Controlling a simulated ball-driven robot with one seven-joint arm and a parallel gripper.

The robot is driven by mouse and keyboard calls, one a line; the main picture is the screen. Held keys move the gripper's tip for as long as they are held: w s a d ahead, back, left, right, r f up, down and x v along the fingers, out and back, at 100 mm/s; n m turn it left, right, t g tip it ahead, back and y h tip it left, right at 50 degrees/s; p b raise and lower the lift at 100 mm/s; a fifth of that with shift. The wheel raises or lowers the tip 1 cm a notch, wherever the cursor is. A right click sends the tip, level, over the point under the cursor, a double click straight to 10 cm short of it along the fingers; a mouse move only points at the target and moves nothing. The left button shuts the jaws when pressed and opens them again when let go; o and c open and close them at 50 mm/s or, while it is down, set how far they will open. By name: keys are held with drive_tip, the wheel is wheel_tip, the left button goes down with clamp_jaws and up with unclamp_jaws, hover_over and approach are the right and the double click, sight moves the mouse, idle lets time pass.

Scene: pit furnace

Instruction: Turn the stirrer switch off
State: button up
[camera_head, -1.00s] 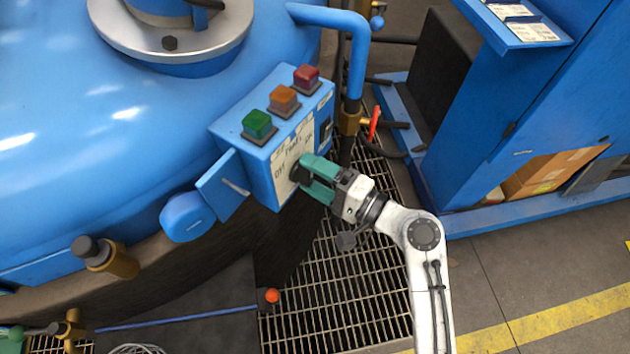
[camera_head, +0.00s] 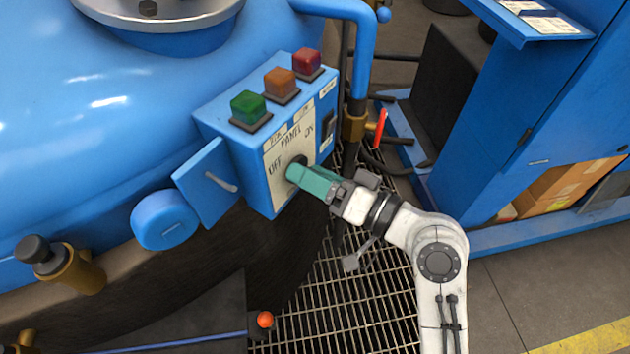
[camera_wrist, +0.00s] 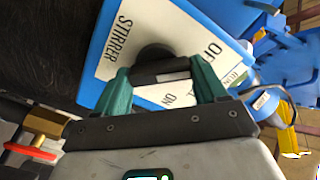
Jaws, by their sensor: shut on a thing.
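The stirrer switch is a dark round knob on the white label plate of a blue control box. In the wrist view the knob (camera_wrist: 155,56) sits between my two green fingers, beside the words STIRRER, OFF and ON. In the head view only a dark edge of the knob (camera_head: 297,162) shows, with OFF to its left and ON up to its right. My gripper (camera_head: 296,173) is shut on the knob; it also shows in the wrist view (camera_wrist: 163,80). A finger hides most of the knob in the head view. I cannot tell exactly where the knob points.
Green (camera_head: 248,107), orange (camera_head: 281,83) and red (camera_head: 307,63) buttons top the control box (camera_head: 222,128). A dark rocker switch (camera_head: 327,126) is on its right. A blue pipe (camera_head: 360,60) and red-handled valve (camera_head: 380,128) stand close by. Floor grating (camera_head: 335,300) lies below.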

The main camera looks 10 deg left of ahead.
drive_tip(key=shift+f+n, duration=0.1)
drive_tip(key=shift+n, duration=0.3)
drive_tip(key=o, duration=1)
drive_tip(key=shift+o, duration=0.2)
drive_tip(key=v, duration=1.1)
drive_tip(key=shift+b, duration=0.45)
